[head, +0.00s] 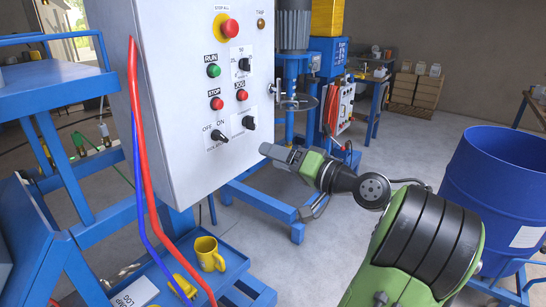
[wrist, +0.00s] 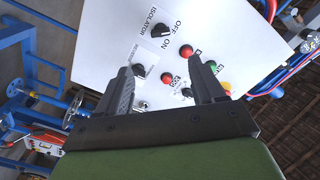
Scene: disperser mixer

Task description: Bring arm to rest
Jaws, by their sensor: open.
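My green and black arm reaches in from the lower right of the head view, with my gripper (head: 268,150) in front of and to the right of the light grey control panel (head: 172,60). In the wrist view my gripper (wrist: 160,65) has its two dark fingers spread apart with nothing between them. The panel (wrist: 100,50) lies beyond the fingertips, with the isolator knob (wrist: 162,31) between OFF and ON. The fingers hide parts of the panel's lower controls. The isolator knob also shows in the head view (head: 216,135).
A red emergency stop (head: 228,27) juts from the panel. Red and blue hoses (head: 138,130) hang at its left. A yellow mug (head: 208,254) stands on a low blue shelf. A blue drum (head: 500,190) stands at right. Open floor (head: 400,150) lies behind my arm.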

